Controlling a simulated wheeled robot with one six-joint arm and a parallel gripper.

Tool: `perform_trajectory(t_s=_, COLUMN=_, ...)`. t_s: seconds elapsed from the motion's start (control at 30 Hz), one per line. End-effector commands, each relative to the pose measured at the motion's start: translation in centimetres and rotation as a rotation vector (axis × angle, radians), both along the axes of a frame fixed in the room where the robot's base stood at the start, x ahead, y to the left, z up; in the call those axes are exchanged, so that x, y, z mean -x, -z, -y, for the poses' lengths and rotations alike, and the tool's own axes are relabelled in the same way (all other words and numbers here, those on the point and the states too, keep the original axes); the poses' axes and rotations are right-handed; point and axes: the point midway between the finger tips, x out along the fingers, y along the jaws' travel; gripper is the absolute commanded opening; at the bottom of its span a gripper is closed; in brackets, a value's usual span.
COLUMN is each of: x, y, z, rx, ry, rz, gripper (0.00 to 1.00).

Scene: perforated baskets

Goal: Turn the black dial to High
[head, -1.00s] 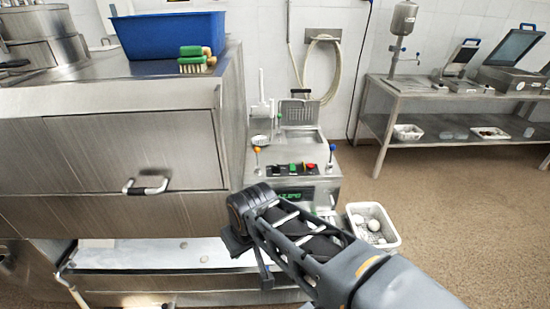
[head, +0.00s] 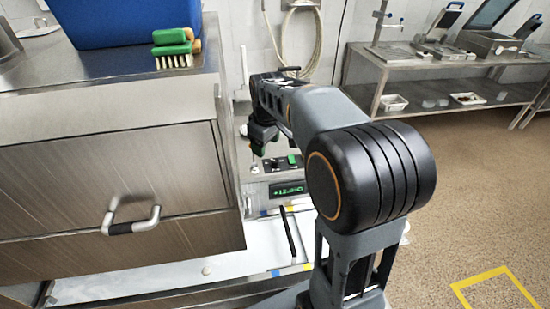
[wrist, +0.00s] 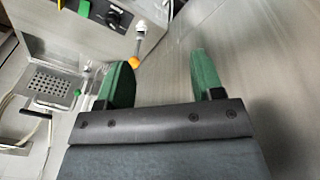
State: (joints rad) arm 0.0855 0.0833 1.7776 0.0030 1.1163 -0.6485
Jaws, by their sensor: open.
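The black dial (wrist: 114,17) is on the control panel at the top of the wrist view, beside a green button (wrist: 84,7). The way its pointer faces is too small to read. In the head view the panel (head: 277,166) sits above a lit green display (head: 287,189). My gripper (wrist: 163,80) is open and empty, with green fingers apart. The dial lies beyond the fingers, up and left in the wrist view, and is not between them. In the head view my gripper (head: 262,138) hangs just above the panel, partly hidden by my arm.
A lever with an orange end (wrist: 136,58) stands close to the left finger. A steel cabinet wall (wrist: 265,70) is close on the right in the wrist view. A perforated basket (wrist: 52,83) is at left. A blue bin (head: 125,20) and brushes (head: 174,48) sit on the cabinet.

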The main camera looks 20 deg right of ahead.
Motion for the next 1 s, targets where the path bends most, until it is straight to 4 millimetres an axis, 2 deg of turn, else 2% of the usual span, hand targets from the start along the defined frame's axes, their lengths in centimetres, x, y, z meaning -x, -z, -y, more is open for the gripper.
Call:
perform_trajectory(t_s=0.03, x=-2.2, y=0.2, z=0.9, rx=0.009, ry=-0.051, rz=-0.022, gripper=0.61)
perform_trajectory(t_s=0.2, x=-8.4, y=1.9, z=3.5, rx=0.035, ry=-0.264, rz=-0.081, gripper=0.61)
perform_trajectory(t_s=0.4, x=-13.5, y=5.2, z=6.4, rx=0.044, ry=-0.489, rz=-0.137, gripper=0.61)
perform_trajectory(t_s=0.5, x=-15.1, y=6.9, z=7.6, rx=0.044, ry=-0.578, rz=-0.159, gripper=0.61)
perform_trajectory(t_s=0.7, x=-16.9, y=9.5, z=9.1, rx=0.04, ry=-0.701, rz=-0.182, gripper=0.61)
perform_trajectory(t_s=1.0, x=-17.5, y=12.2, z=9.8, rx=0.036, ry=-0.758, rz=-0.194, gripper=0.61)
